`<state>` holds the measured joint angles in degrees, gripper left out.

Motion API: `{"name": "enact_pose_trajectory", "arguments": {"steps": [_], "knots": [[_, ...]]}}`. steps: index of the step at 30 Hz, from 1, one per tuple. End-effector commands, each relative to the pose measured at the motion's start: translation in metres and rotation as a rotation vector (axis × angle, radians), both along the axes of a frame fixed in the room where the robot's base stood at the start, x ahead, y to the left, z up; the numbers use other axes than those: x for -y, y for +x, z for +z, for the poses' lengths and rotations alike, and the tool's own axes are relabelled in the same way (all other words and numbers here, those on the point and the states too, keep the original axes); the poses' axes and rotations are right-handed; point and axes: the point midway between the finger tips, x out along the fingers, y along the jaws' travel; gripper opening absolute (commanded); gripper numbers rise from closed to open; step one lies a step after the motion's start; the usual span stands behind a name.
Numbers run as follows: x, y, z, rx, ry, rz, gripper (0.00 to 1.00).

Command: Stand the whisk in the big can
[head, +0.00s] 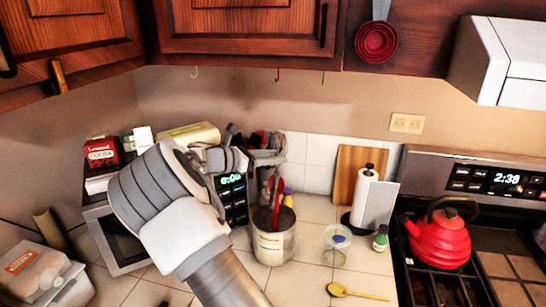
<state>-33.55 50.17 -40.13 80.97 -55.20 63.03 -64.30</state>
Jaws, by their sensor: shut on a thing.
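The big can (273,247) is a pale cream canister with an open top, standing upright on the tiled counter. A red-and-dark long utensil (276,190) rises out of its mouth; I cannot tell its kind. My gripper (268,152) is above the can, reaching in from the left. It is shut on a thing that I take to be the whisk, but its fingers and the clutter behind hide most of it. I cannot make out the whisk's wires or whether any part of it is inside the can.
A microwave (115,240) stands left, with a cocoa box (101,154) on top. Right of the can are a clear cup (336,246), a green bottle (380,238), a paper towel roll (363,195), a yellow spoon (355,292) and a red kettle (441,240) on the stove.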

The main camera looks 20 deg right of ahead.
Motion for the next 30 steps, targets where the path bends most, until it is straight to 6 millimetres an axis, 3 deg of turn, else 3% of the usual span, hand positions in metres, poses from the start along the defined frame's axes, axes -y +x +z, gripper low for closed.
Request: {"name": "enact_pose_trajectory", "arguments": {"steps": [30], "knots": [[-0.005, -0.001, -0.083, -0.001, -0.001, -0.001, 0.00]]}}
